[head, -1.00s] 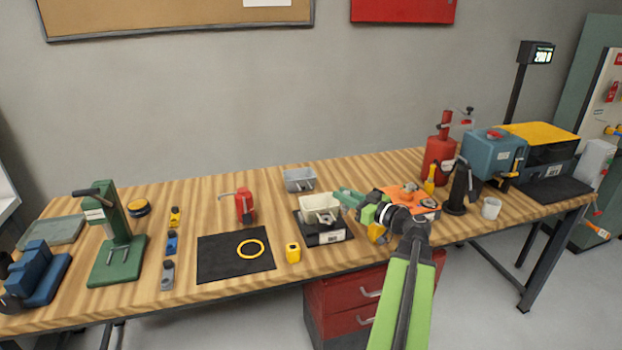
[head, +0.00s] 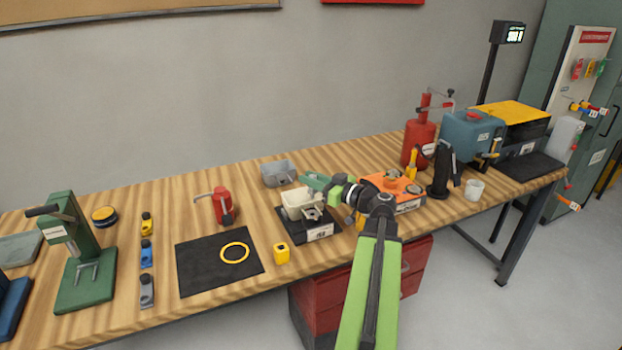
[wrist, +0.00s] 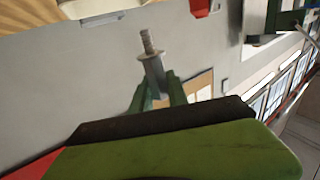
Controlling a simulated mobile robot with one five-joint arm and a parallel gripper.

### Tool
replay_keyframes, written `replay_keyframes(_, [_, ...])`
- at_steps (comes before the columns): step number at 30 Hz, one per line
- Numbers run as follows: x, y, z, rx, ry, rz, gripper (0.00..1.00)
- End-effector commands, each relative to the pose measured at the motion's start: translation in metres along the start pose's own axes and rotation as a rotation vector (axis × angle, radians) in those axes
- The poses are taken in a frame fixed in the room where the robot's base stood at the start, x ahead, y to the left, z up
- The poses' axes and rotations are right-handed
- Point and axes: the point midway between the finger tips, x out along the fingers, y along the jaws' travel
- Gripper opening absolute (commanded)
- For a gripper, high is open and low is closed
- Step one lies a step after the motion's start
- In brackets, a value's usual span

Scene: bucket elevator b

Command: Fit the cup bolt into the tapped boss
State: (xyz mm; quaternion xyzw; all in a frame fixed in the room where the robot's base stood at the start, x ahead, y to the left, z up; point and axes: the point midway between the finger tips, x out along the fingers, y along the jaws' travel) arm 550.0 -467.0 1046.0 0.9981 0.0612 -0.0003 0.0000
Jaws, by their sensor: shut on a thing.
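My gripper (head: 318,182) is shut on the cup bolt, held above the bench just behind and right of a cream bucket (head: 297,204). In the wrist view the bolt (wrist: 149,45) is clear: a grey threaded shank with a round flange, gripped at its lower part between the green jaws (wrist: 160,95). Its threaded end points away from the jaws and touches nothing visible. The bucket sits on a black labelled base (head: 318,233), with a small metal part (head: 313,213) at its front. I cannot make out the tapped boss for certain.
An orange unit (head: 392,187) and a black upright stand (head: 442,170) are right of my arm. A grey bin (head: 278,173) stands behind the bucket. The wooden bench front is mostly clear.

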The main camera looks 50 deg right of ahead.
Motion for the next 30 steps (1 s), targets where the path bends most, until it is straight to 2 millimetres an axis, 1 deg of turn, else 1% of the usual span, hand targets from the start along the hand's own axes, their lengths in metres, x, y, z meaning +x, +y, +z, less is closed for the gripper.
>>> replay_keyframes(1, [0.0,0.0,0.008,0.0,0.0,0.0,0.0])
replay_keyframes(9, [0.0,0.0,0.039,0.0,0.0,0.001,0.0])
replay_keyframes(13, [-0.001,0.001,0.05,0.0,0.001,0.002,0.0])
replay_keyframes(17, [-0.001,0.001,0.053,0.0,0.001,0.002,0.0])
replay_keyframes(30, [-0.002,0.002,0.051,0.0,0.0,0.004,0.0])
